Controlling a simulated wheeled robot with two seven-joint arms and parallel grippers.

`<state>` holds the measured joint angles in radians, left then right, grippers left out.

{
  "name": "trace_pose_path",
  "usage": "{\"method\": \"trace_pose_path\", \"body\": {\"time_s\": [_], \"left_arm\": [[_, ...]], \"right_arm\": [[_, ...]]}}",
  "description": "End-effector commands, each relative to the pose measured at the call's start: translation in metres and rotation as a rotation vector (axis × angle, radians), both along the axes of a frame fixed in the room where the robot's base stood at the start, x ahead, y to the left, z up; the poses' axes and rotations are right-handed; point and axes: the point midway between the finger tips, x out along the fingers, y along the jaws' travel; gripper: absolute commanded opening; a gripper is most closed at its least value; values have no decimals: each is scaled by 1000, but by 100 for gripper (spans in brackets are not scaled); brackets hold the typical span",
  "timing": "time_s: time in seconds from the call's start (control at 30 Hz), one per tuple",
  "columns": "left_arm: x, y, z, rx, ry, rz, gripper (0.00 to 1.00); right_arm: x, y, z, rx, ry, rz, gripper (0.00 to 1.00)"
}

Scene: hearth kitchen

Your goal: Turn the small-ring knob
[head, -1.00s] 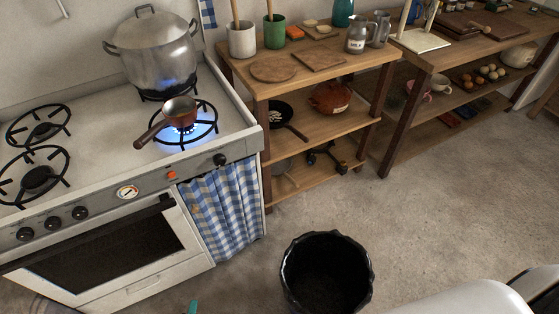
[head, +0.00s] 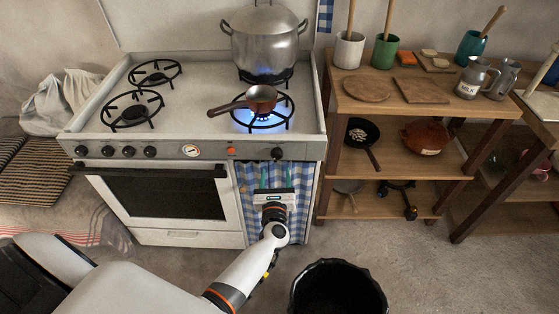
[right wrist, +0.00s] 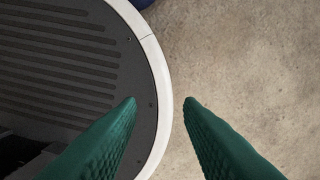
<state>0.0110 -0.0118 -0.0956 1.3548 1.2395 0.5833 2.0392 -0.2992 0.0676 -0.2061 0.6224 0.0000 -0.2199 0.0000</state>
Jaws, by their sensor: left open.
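The white stove (head: 210,100) has a front strip with several black knobs: a group at the left (head: 128,151) and one lone knob (head: 277,153) at the right end. No label shows which is the small-ring knob. My left gripper (head: 275,173) is open, its teal fingers pointing up just below the lone knob, in front of the checked curtain; I see no contact. A small copper saucepan (head: 262,98) stands on the lit front right burner, its handle pointing left. My right gripper (right wrist: 160,100) is open and empty above the floor, in the right wrist view.
A large lidded pot (head: 265,45) stands on the lit back right burner. The oven door handle (head: 150,171) sticks out at the left. A black bin (head: 337,290) stands on the floor at the right. A wooden shelf (head: 420,100) is beside the stove.

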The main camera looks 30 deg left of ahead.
Motion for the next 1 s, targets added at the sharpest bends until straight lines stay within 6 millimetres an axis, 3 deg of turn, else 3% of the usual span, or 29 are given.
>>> {"method": "trace_pose_path", "body": {"time_s": [0.1,0.3,0.73,1.0], "left_arm": [[23,11,1,4,-1,-1,57],[48,23,0,4,2,-2,57],[57,27,-1,1,2,-2,57],[57,27,-1,2,2,-2,14]], "right_arm": [[0,-3,2,-3,-1,1,33],[0,-10,2,-13,-1,-2,33],[0,-13,1,-16,2,-5,33],[-1,-13,1,-17,2,-4,33]]}}
